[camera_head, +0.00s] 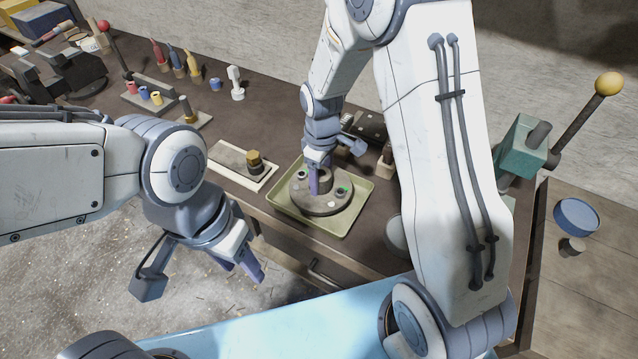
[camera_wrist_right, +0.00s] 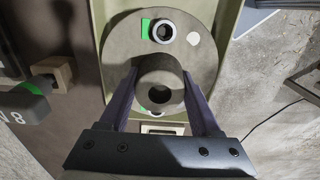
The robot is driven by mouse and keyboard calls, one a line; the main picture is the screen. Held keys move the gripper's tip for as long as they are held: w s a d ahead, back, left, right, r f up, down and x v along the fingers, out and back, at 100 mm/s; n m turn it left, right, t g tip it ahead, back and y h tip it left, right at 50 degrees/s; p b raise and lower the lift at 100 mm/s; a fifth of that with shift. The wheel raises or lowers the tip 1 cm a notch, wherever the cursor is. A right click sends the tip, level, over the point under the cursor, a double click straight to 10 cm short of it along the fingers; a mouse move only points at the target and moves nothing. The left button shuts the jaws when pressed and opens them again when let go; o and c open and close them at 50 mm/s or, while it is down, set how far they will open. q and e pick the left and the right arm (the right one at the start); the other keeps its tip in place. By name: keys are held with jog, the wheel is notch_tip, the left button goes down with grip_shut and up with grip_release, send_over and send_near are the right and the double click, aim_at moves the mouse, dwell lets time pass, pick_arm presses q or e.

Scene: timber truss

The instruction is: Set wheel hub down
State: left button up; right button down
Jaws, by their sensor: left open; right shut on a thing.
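The wheel hub (camera_head: 321,201) is a grey round disc with a raised central collar and small green marks. It sits at the green tray (camera_head: 353,219) on the workbench; I cannot tell whether it touches the tray floor. My right gripper (camera_head: 319,183) reaches down from above and is shut on the hub's collar. In the right wrist view the hub (camera_wrist_right: 190,70) shows its collar between the two fingers (camera_wrist_right: 160,100), with a white-ringed hole above it. My left gripper (camera_head: 246,268) is open and empty, in front of the bench over the floor.
Several screwdrivers (camera_head: 176,61) and coloured parts stand at the back left. A teal block (camera_head: 521,146) with a yellow-knobbed lever stands at the right.

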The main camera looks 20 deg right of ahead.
aim_at(321, 187)
notch_tip(321, 187, down, 2)
jog(key=shift+f, duration=0.55)
jog(key=shift+f, duration=0.15)
jog(key=shift+c, duration=0.5)
grip_release()
